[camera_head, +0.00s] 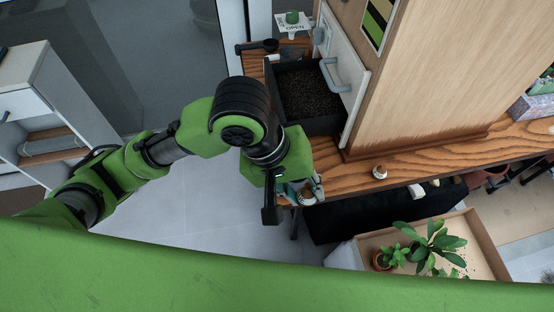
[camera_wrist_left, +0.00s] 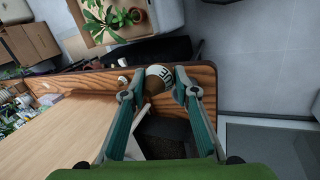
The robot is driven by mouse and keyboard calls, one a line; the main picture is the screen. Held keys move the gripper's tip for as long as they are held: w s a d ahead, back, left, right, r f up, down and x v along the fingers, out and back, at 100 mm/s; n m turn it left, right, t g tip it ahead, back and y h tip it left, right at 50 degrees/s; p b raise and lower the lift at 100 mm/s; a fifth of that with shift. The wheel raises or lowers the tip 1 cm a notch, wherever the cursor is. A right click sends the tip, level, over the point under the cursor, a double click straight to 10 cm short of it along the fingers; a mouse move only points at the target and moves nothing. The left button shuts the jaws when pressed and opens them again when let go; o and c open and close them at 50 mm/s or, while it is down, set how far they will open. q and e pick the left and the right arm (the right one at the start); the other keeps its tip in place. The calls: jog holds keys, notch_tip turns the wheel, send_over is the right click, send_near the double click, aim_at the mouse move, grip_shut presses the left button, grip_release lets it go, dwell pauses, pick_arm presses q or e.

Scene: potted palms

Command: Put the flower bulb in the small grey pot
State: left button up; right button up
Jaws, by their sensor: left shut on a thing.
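My left gripper (camera_head: 300,197) is shut on a small brown, bulb-like thing (camera_head: 307,195) with a pale part, held beside the wooden counter's front edge. In the left wrist view, the held thing (camera_wrist_left: 158,78) is brown with a white band bearing dark letters and sits between the two fingertips (camera_wrist_left: 160,82). A similar small brown-and-white thing (camera_head: 379,172) stands on the counter. I cannot make out a small grey pot in either view. My right gripper is not in view.
The wooden counter (camera_head: 420,152) carries a tall wooden cabinet (camera_head: 430,70) and an open dark box of soil (camera_head: 310,92). A crate (camera_head: 485,240) with potted plants (camera_head: 430,250) stands below the counter. Grey floor is clear at left.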

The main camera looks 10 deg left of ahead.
pick_arm(q)
jog(key=w+a+f+p, duration=0.1)
jog(key=w+a+f, duration=0.1)
jog(key=w+f, duration=1.1)
jog(key=shift+w+a+p, duration=0.2)
jog(key=shift+a+p, duration=0.05)
jog(key=shift+p, duration=0.1)
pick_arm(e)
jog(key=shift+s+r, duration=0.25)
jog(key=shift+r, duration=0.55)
pick_arm(q)
jog(key=shift+f, duration=0.55)
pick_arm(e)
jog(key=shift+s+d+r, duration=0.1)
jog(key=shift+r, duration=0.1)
pick_arm(q)
jog(key=o, duration=1)
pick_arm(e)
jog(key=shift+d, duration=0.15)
